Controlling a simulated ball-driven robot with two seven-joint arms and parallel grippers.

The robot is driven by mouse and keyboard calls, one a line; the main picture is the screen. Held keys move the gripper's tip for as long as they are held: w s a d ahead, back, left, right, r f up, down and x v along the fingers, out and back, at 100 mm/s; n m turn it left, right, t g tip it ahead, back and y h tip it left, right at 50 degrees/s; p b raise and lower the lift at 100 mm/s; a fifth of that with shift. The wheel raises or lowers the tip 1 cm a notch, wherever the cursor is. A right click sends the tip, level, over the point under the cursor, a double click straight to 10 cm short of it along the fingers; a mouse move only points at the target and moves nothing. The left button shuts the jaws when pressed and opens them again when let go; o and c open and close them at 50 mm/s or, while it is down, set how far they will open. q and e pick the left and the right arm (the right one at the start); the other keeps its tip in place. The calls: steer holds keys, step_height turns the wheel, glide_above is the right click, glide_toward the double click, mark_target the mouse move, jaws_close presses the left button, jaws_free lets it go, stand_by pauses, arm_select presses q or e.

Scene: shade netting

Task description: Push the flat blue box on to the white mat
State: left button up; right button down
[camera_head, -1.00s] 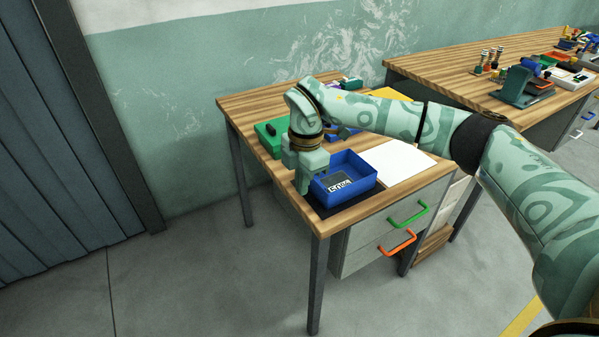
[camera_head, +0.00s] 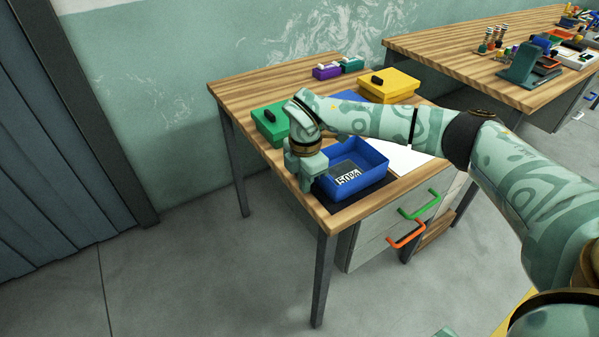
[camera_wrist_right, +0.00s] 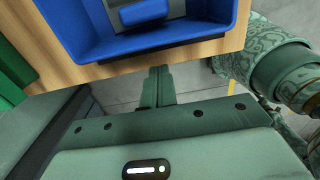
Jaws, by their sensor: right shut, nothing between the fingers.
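The open, shallow blue box (camera_head: 374,158) sits at the front of the near table, with a dark mat (camera_head: 374,189) showing under its front side. A "50%" label shows inside it. It also fills the top of the right wrist view (camera_wrist_right: 82,48). The white mat (camera_head: 408,158) lies just right of the box, partly hidden by my right arm. My right gripper (camera_head: 306,187) is shut and empty, pointing down at the box's left side. In the right wrist view its fingers (camera_wrist_right: 159,72) end near the wooden edge, apart from the blue wall. My left gripper is out of view.
A green box (camera_head: 268,124) stands behind the gripper. A yellow box (camera_head: 388,84), purple box (camera_head: 326,72) and a blue surface (camera_head: 350,97) are farther back, the blue one partly behind my arm. The table's front edge (camera_head: 345,222) is close.

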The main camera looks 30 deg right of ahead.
steer(key=shift+w+d+r, duration=0.1)
steer(key=shift+d+r, duration=0.05)
steer(key=shift+d, duration=1.3)
steer(key=shift+d, duration=0.1)
